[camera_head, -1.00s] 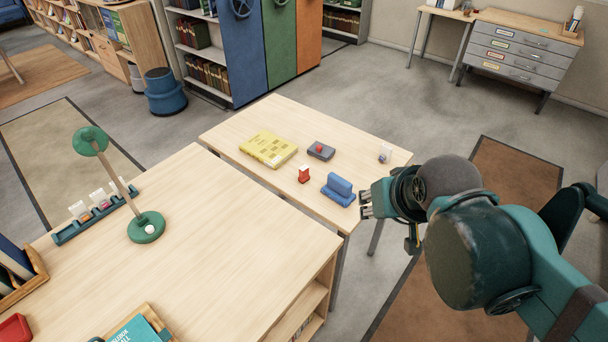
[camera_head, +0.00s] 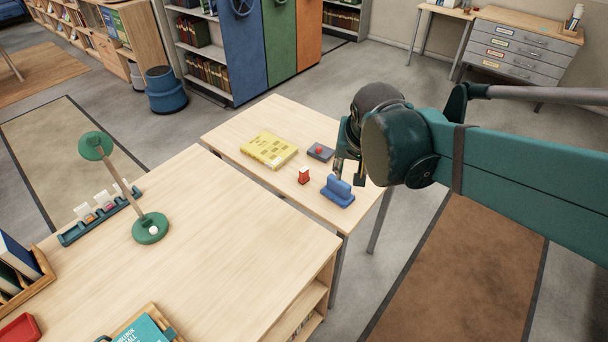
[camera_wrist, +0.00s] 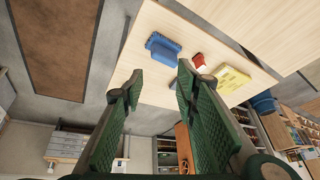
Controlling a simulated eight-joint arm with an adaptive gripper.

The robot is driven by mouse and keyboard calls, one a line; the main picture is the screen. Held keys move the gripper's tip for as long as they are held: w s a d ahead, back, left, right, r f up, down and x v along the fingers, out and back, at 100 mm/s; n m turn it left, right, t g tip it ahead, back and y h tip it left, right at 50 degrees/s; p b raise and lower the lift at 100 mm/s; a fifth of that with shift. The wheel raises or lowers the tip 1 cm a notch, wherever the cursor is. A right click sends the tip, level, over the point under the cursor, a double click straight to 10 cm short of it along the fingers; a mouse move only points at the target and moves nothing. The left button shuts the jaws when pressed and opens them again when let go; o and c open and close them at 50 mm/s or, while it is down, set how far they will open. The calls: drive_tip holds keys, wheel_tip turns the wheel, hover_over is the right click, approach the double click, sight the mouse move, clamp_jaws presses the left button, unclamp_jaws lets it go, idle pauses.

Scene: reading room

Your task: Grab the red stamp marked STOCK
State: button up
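The small red stamp (camera_head: 304,175) stands upright on the light wooden side table (camera_head: 228,133), with a pale patch on top; its marking is too small to read. It also shows in the wrist view (camera_wrist: 199,60), beyond the fingertips. My gripper (camera_head: 347,170) hangs above the table's right part, to the right of the stamp and apart from it. In the wrist view my gripper (camera_wrist: 155,85) has its two green fingers spread with nothing between them.
A blue rocker-shaped block (camera_head: 338,190) stands right of the stamp, close to my gripper. A grey pad with a red knob (camera_head: 320,152) lies behind it. A yellow book (camera_head: 268,150) lies to the left. A larger desk (camera_head: 220,235) with a green lamp (camera_head: 150,228) is in front.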

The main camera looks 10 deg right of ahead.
drive_tip(key=w+a+f+m+g+h+p, duration=0.1)
drive_tip(key=w+a+f+m, duration=0.15)
drive_tip(key=w, duration=0.35)
drive_tip(key=w+a+f+m+p, duration=0.1)
drive_tip(key=w+a+f+p, duration=0.15)
drive_tip(key=w, duration=0.35)
drive_tip(key=m+g+h+p, duration=0.1)
drive_tip(key=m+h+p, duration=0.1)
drive_tip(key=m, duration=0.1)
approach(303, 169)
drive_tip(key=d+f, duration=0.1)
drive_tip(key=d, duration=0.1)
drive_tip(key=shift+w+a+f+m, duration=0.3)
drive_tip(key=shift+a+f, duration=0.25)
drive_tip(key=shift+f, duration=0.2)
drive_tip(key=shift+f, duration=0.1)
drive_tip(key=shift+x, duration=1.15)
drive_tip(key=shift+d+f, duration=0.1)
drive_tip(key=shift+b+x, duration=0.45)
drive_tip(key=shift+x, duration=2.05)
drive_tip(key=c, duration=0.9)
